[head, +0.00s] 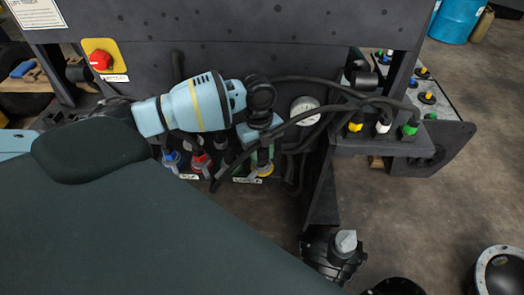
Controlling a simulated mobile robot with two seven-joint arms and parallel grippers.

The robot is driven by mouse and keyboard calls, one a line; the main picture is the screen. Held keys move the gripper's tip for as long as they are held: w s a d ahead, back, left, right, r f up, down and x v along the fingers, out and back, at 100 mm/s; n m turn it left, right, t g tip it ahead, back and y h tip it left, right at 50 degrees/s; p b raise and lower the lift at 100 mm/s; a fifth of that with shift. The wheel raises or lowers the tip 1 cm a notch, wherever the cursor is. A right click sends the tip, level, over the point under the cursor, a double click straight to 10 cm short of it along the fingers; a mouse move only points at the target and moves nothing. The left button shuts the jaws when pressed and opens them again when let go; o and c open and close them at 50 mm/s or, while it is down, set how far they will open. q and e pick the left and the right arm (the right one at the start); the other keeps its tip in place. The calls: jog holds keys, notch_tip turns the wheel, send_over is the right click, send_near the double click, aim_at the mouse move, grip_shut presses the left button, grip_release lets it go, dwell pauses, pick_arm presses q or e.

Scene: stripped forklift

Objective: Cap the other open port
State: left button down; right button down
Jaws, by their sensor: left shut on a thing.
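My left arm comes in from the left, and my left gripper (263,158) points down in front of the lower port panel. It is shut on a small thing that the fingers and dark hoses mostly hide. The tips are at or just above a yellow-ringed port (264,171); I cannot tell whether they touch it. To the left in the same row are a red-ringed port (200,162) and a blue-ringed port (172,158). On the bracket at right are yellow (355,124), white (383,126) and green (411,128) fittings. My right gripper is not in view.
Black hoses (325,112) arch from the panel to the bracket, past a round gauge (304,109). A tray (443,105) with several coloured caps is behind the bracket. A red knob on a yellow plate (101,58) is at upper left.

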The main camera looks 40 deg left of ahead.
pick_arm(q)
jog(key=shift+f, duration=0.2)
jog(key=c, duration=0.9)
grip_release()
jog(key=shift+w+a+r, duration=0.1)
jog(key=shift+a+r, duration=0.1)
jog(key=shift+r, duration=1.8)
jog(key=shift+w+a+r, duration=0.1)
jog(key=shift+a+r, duration=0.1)
jog(key=shift+r, duration=1.75)
